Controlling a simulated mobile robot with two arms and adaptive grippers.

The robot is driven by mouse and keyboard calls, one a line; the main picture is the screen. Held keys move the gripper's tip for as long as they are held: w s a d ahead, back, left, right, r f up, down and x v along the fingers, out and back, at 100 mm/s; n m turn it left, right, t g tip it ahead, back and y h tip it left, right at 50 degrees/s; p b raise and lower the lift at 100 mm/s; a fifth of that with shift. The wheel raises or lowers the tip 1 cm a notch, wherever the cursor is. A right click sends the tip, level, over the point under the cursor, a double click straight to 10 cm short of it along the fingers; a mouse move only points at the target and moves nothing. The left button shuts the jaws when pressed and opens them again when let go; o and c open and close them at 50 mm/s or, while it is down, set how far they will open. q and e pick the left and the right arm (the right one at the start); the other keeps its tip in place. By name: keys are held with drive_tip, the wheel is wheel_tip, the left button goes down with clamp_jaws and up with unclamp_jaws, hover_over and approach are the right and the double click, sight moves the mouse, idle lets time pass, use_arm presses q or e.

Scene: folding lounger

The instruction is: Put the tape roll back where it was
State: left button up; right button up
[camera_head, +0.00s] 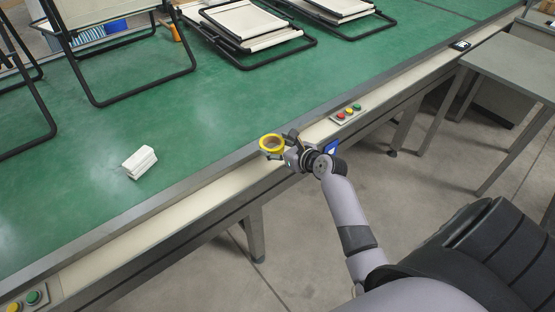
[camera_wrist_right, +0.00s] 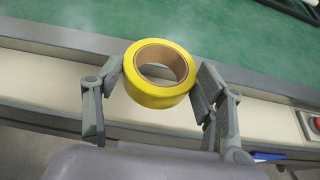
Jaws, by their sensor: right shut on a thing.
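The tape roll (camera_head: 272,144) is yellow with a brown cardboard core. It also shows in the right wrist view (camera_wrist_right: 160,98). My right gripper (camera_head: 283,146) is shut on the tape roll, with one finger on each side of it. It holds the roll at the near edge of the green work surface (camera_head: 220,110), over the pale side rail. The roll's hole faces up, slightly tilted toward the wrist camera. Whether the roll touches the rail cannot be told. My left gripper is in neither view.
A white folded bundle (camera_head: 140,162) lies on the green surface at left. Folded loungers with black frames (camera_head: 245,30) lie at the back. A button panel (camera_head: 346,114) sits on the rail right of the gripper. A grey table (camera_head: 520,65) stands at right.

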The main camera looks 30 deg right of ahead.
sight(278, 164)
drive_tip(key=shift+f, duration=0.35)
wheel_tip(278, 164, down, 4)
drive_tip(key=shift+f+b, duration=0.1)
drive_tip(key=shift+b, duration=0.55)
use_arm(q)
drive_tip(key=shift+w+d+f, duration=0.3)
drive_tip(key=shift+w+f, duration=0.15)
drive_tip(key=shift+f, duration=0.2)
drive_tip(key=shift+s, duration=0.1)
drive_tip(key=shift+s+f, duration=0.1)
use_arm(e)
drive_tip(key=o, duration=1.3)
drive_tip(key=shift+f, duration=0.1)
drive_tip(key=shift+c, duration=0.2)
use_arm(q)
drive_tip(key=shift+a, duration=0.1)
